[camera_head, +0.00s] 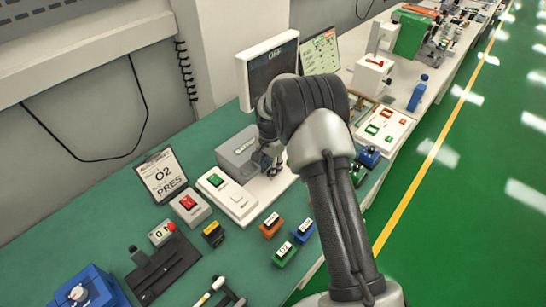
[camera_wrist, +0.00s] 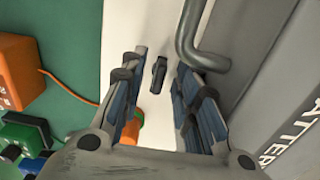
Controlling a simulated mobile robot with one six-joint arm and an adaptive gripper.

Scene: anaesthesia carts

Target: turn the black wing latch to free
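The black wing latch (camera_wrist: 158,76) is a small dark piece on the white plate (camera_wrist: 116,25), seen in the wrist view beside a grey battery box (camera_wrist: 240,45). My gripper (camera_wrist: 161,64) is open, with one finger on each side of the latch. A gap shows between the latch and each finger. In the head view my gripper (camera_head: 267,160) is at the right end of the grey box (camera_head: 236,152), and my arm and gripper hide the latch there.
A bent grey handle (camera_wrist: 205,52) is close to my right finger. An orange box (camera_wrist: 18,72) with an orange cable lies to the left. A dark screen (camera_head: 272,68) stands behind. Several small coloured blocks, including an orange one (camera_head: 271,226), sit on the green bench.

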